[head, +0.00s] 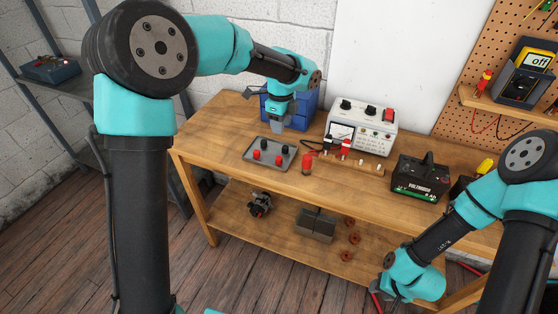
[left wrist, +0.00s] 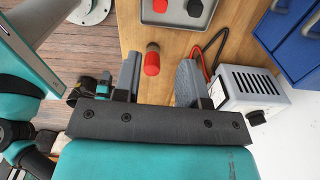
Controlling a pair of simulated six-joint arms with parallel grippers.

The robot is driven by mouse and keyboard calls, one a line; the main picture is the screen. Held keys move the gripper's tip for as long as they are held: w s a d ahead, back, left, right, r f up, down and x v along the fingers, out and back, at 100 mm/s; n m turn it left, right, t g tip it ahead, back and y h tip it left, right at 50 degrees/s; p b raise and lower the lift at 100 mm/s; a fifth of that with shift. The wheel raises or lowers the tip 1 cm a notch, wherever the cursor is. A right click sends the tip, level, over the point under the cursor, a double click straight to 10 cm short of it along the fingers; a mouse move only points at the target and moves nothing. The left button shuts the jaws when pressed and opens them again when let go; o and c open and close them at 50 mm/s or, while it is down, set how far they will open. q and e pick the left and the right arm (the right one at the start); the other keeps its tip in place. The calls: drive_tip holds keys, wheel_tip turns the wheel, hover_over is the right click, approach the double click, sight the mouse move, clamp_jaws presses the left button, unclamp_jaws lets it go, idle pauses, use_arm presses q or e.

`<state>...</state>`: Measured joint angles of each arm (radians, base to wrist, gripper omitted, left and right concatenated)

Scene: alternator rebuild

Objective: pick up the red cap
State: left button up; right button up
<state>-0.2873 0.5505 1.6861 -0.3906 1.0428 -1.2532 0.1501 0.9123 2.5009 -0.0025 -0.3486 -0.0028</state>
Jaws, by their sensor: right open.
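A small red cylinder, which looks like the red cap (head: 307,161), stands on the bench just right of the grey tray (head: 250,155). It also shows in the left wrist view (left wrist: 152,64), with a brownish top end. My left gripper (head: 280,126) is above the back of the bench, behind the tray. In the left wrist view its two fingers (left wrist: 160,80) are apart with nothing between them; the red cylinder appears beyond the gap. My right gripper (head: 378,287) is low at the front of the bench, partly hidden by its own wrist, away from the cap.
The tray holds red and black knobs. Behind the cap are a power supply (head: 362,124) with leads and blue bins (head: 300,106). The lower shelf holds an alternator part (head: 260,204), a grey box (head: 315,225) and copper rings.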

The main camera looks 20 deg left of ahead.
use_arm(q)
hover_over(281, 159)
wheel_tip(281, 159, down, 9)
drive_tip(key=shift+w+a+f, duration=0.1)
drive_tip(key=shift+w+f, duration=0.05)
drive_tip(key=shift+f, duration=0.05)
drive_tip(key=shift+f, duration=0.1)
drive_tip(key=shift+f, duration=2.5)
drive_tip(key=shift+c, duration=0.4)
drive_tip(key=c, duration=0.4)
drive_tip(key=shift+r, duration=0.1)
